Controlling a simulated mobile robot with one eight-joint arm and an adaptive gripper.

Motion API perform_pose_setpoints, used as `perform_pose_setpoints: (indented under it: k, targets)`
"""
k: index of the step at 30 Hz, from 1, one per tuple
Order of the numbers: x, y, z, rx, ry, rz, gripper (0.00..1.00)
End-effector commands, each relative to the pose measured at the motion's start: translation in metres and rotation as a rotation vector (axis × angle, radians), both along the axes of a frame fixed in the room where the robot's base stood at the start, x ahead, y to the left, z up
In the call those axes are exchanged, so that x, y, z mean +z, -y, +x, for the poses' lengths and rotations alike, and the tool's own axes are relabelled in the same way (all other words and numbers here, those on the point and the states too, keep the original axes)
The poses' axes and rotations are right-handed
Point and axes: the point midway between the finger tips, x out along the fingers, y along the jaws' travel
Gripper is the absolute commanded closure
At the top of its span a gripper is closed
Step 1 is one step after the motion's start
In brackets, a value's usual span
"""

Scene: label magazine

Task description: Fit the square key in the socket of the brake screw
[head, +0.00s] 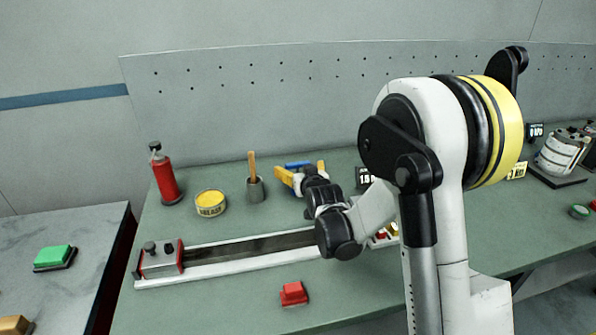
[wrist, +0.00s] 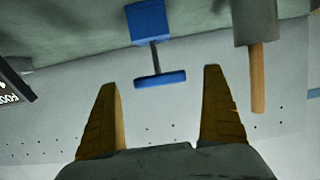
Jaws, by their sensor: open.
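A blue T-handled key (wrist: 160,78) with a thin dark shank stands in a blue block (wrist: 148,22) in the wrist view. I take it for the square key. Blue also shows behind my gripper in the head view. My gripper (head: 303,172) is open and empty at the back of the green bench. Its two yellow fingers (wrist: 160,85) lie either side of the key's crossbar in the wrist picture, apart from it. A long rail (head: 245,255) with a grey and red end block (head: 160,262) lies on the bench. I cannot make out the brake screw's socket.
A grey cup (head: 256,190) with a wooden handle in it stands left of my gripper. A yellow tin (head: 210,203) and a red bottle (head: 165,178) stand farther left. A red block (head: 294,293) lies near the front. A perforated panel (head: 230,100) rises behind.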

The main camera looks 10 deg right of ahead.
Motion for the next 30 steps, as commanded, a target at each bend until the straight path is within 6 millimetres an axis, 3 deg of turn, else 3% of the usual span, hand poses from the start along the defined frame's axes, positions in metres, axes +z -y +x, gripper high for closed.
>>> perform_pose_setpoints:
  k: [6, 13, 14, 19, 30]
  targets:
    - [-0.009, 0.001, 0.027, 0.0, 0.0, -0.001, 0.03]
    - [-0.008, 0.001, 0.028, 0.0, 0.0, -0.001, 0.03]
    - [-0.008, 0.001, 0.028, 0.0, 0.0, -0.001, 0.06]
    - [-0.008, 0.001, 0.028, 0.0, 0.0, -0.001, 0.58]
    - [-0.006, 0.001, 0.028, 0.0, 0.0, -0.001, 0.61]
